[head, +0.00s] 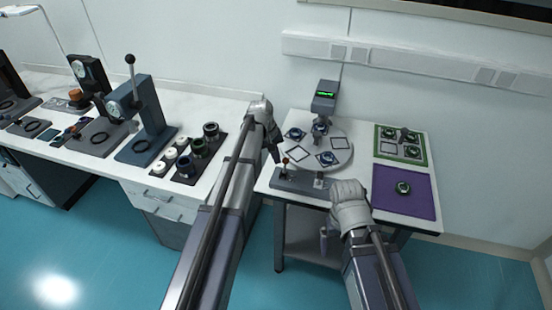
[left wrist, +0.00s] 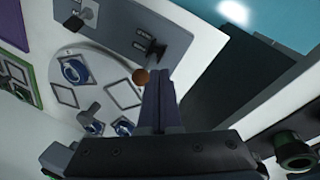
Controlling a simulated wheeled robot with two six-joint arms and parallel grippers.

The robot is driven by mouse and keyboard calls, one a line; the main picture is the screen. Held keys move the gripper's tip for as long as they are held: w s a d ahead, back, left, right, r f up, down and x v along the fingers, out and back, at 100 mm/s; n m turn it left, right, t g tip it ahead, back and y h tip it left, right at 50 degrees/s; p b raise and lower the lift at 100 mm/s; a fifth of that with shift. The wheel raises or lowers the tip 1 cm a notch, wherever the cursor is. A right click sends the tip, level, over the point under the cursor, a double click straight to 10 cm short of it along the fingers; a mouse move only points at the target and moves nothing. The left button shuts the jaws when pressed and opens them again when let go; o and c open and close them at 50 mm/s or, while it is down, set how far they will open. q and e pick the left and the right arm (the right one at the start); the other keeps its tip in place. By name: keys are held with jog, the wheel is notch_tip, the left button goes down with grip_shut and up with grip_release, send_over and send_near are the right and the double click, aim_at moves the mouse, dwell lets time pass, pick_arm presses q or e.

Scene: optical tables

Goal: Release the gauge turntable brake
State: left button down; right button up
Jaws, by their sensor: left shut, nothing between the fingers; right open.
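The gauge turntable (head: 330,160) is a round white disc with dark-blue ring fixtures and square outlines on it. In front of it lies a grey base plate (head: 300,183), also seen in the left wrist view (left wrist: 118,28). A brake lever with a brown ball knob (head: 285,161) stands at the plate's left end. In the left wrist view the knob (left wrist: 141,77) is just beside my left fingertips. My left gripper (head: 277,158) is shut and empty; I cannot tell if it touches the knob. My right gripper (head: 324,242) is open near the table's front edge, pointing down.
A gauge with a green display (head: 324,96) stands behind the disc. A green-edged tray (head: 377,142) and a purple mat (head: 420,208) with a round part lie at the right. The left bench holds a lever press (head: 147,115) and a dark tray of rings (head: 186,177).

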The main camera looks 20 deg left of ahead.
pick_arm(q)
jog(key=shift+p+v, duration=0.7)
jog(key=shift+v, duration=0.1)
pick_arm(e)
jog(key=shift+r, duration=0.8)
pick_arm(q)
jog(key=shift+r, duration=0.1)
pick_arm(e)
jog(key=shift+r, duration=0.1)
